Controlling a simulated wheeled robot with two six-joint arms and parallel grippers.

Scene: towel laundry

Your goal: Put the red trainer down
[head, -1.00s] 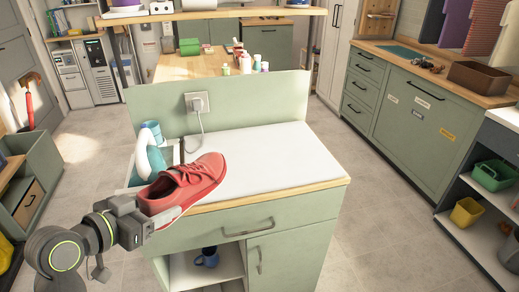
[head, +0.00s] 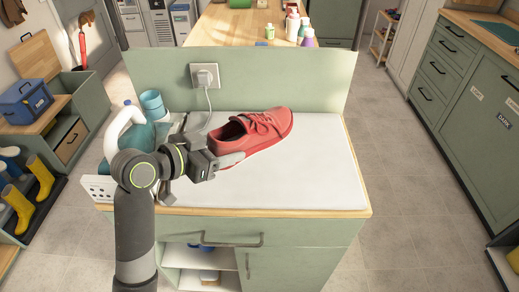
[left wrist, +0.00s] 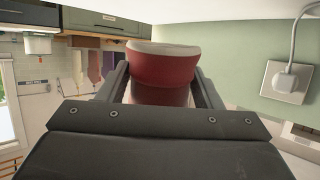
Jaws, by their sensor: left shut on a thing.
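The red trainer (head: 262,133) is above or on the white top of the green cabinet (head: 310,177), its toe pointing right and its heel to the left. My left gripper (head: 226,160) is shut on the heel end of the trainer. In the left wrist view the red heel (left wrist: 163,68) sits between the two fingers of the left gripper (left wrist: 162,88). Whether the sole touches the white top I cannot tell. My right gripper is not in view.
A wall socket with plug and cord (head: 205,77) is on the panel behind. The white top is clear to the right and front.

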